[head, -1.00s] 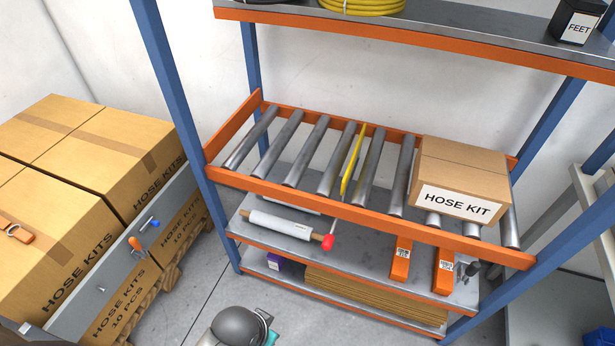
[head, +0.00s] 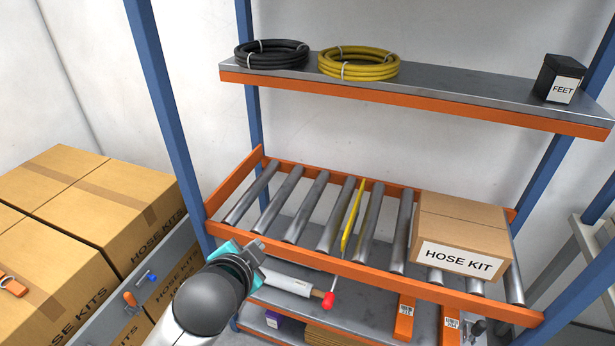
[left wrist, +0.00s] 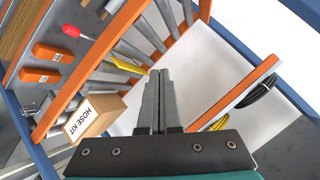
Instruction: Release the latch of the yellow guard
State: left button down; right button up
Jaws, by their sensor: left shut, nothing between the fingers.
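The yellow guard (head: 352,219) is a thin upright strip standing between the rollers of the middle shelf. It also shows in the left wrist view (left wrist: 126,67). A thin rod comes down from its front end to a red knob (head: 328,300) below the orange front rail; the knob also shows in the left wrist view (left wrist: 71,31). How the latch sits is too small to tell. My left gripper (head: 257,244) is at the left front of the roller shelf, apart from guard and knob. Its fingers (left wrist: 159,72) are together and empty. My right gripper is not in view.
A hose kit box (head: 460,232) sits on the rollers at right. The orange front rail (head: 375,269) borders them. A white roll (head: 287,282) lies below, near the knob. Blue posts (head: 165,105) frame the rack; cartons (head: 95,205) stand left. Hoses (head: 358,64) lie above.

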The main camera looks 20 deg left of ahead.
pick_arm(q)
jog(key=w+a+r+m+t, duration=0.1)
jog(key=w+r+m+t, duration=0.25)
jog(key=r, duration=0.45)
jog(key=w+a+r+m+t+h, duration=0.1)
jog(key=w+r+m+t, duration=0.3)
jog(key=r, duration=0.4)
jog(key=w+a+r+m+t, duration=0.1)
jog(key=w+r+m+t, duration=0.3)
jog(key=r, duration=0.5)
notch_tip(320, 180, up, 16)
jog(key=d+m+h, duration=0.3)
jog(key=m+h, duration=0.9)
jog(key=m, duration=0.6)
jog(key=s+a+r+m+g+h, duration=0.2)
jog(key=r+m, duration=0.4)
jog(key=m, duration=0.6)
jog(key=s+a+r+m+g+h, duration=0.1)
jog(key=s+r+m+g, duration=0.3)
jog(key=m, duration=0.8)
notch_tip(320, 180, up, 3)
jog(key=a+g, duration=0.1)
jog(key=g, duration=0.1)
jog(key=shift+s+a+g+h, duration=0.35)
jog(key=shift+s+h, duration=0.05)
jog(key=shift+m, duration=0.25)
